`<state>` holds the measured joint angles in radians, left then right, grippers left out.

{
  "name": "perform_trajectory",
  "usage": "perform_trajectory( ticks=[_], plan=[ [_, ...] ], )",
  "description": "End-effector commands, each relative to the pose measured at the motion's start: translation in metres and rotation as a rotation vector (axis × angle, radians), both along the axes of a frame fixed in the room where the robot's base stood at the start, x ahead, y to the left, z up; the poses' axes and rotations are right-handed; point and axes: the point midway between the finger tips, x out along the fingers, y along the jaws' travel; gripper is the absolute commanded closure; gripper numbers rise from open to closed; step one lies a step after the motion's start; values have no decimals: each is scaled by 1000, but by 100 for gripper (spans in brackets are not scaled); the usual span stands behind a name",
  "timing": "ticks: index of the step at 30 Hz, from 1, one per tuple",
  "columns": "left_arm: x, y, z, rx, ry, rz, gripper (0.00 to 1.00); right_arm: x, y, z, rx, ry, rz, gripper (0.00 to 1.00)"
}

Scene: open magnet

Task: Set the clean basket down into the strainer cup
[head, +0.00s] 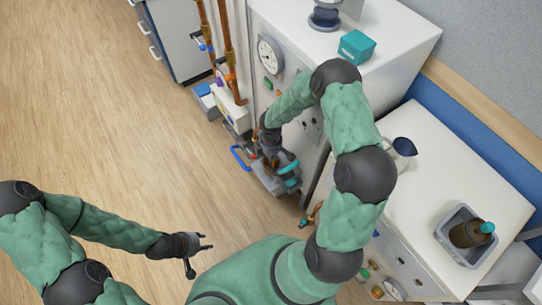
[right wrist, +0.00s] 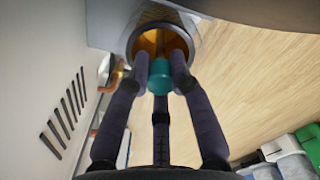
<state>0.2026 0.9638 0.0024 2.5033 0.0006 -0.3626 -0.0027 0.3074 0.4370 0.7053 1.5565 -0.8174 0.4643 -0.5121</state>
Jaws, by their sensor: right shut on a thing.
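My right gripper (right wrist: 160,80) is shut on the teal knob (right wrist: 160,76) of the clean basket. In the right wrist view the knob sits between the fingertips, in front of a round grey-rimmed strainer cup (right wrist: 187,33) with a orange-brown inside. The basket's body is mostly hidden by the fingers and knob, and I cannot tell how deep it sits in the cup. In the head view the right gripper (head: 271,150) is at the cabinet's front, by grey and teal fittings. My left gripper (head: 202,246) is open and empty above the floor.
A grey tub (head: 447,242) on the right counter holds a brown basket (head: 465,235) with a teal knob. A dark-mouthed jug (head: 403,147) stands nearby. A teal box (head: 356,46) is on the cabinet (head: 400,35). Copper pipes (head: 228,45) rise left of it. The wooden floor at left is clear.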

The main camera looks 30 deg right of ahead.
Motion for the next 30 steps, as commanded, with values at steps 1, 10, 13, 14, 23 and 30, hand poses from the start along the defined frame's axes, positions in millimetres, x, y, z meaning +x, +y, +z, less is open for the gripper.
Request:
perform_trajectory(
  ticks=[1, 10, 13, 14, 23, 30],
  plan=[
    [0, 0, -1, 0, 0, 0, 60, -1, 0, -2, 0, 2, 0, 100],
    [0, 0, 0, 0, 0, 0, 60, -2, 0, -2, 2, 4, 1, 100],
    [0, 0, 0, 0, 0, 0, 60, -2, 1, -2, 1, 4, 1, 50],
    [0, 0, 0, 0, 0, 0, 60, -2, 0, -2, 1, 4, 1, 50],
    [0, 0, -1, 0, 0, 0, 60, -3, 1, -2, 1, 7, 0, 50],
    [0, 0, 0, 0, 0, 0, 60, -1, 0, 23, 0, 2, 0, 50]
  ],
)
